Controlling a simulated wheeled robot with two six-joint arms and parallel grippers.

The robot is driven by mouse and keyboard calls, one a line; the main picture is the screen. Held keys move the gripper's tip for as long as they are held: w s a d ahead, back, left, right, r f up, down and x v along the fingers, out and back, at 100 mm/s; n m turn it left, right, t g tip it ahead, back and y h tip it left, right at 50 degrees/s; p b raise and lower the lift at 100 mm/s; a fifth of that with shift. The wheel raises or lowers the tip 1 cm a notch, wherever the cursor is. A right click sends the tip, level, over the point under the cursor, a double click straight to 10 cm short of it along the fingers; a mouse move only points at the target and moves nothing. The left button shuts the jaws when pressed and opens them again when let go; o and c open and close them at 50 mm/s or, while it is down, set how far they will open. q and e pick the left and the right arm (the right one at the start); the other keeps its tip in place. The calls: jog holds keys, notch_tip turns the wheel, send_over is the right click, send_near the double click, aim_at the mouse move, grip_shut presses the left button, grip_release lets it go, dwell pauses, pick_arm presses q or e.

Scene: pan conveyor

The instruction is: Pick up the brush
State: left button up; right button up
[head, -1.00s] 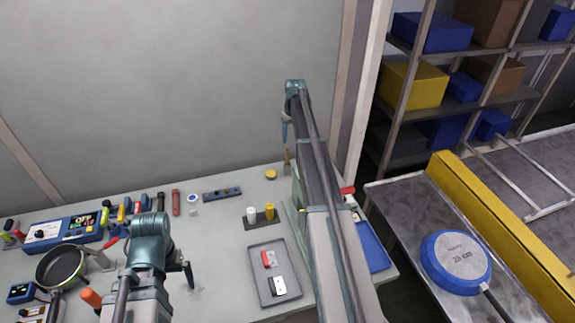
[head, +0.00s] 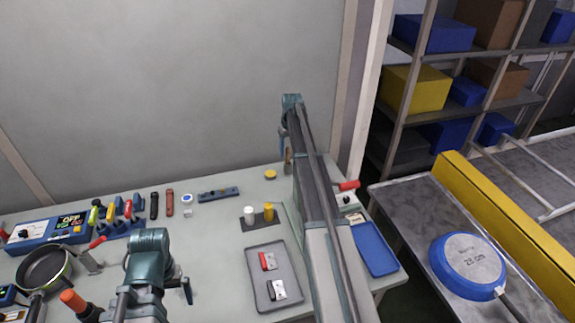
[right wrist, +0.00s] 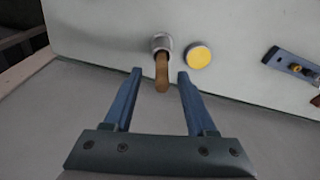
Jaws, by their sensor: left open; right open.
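The brush (right wrist: 162,74) shows in the right wrist view as a brown wooden handle standing up out of a small grey metal cup (right wrist: 161,41). Its lower end is hidden in the cup. My right gripper (right wrist: 160,72) is open, with one blue finger on each side of the handle and a gap on both sides. In the head view the right gripper (head: 283,146) points down at the table's back edge, and the brush (head: 289,157) is partly hidden by my arm. My left gripper (head: 187,290) is low over the table's front left, far from the brush.
A round yellow-topped item (right wrist: 199,57) stands close beside the cup. A grey tray (head: 254,285) with red and black-and-white items lies in front. Several tools and a pan (head: 44,268) are at the left. A blue tray (head: 388,262) is at the right.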

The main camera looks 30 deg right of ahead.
aim_at(287, 154)
jog(key=f, duration=0.1)
jog(key=f+b, duration=0.2)
jog(key=shift+w+a+f, duration=0.1)
jog(key=shift+w+f, duration=0.05)
jog(key=shift+w, duration=0.1)
grip_shut()
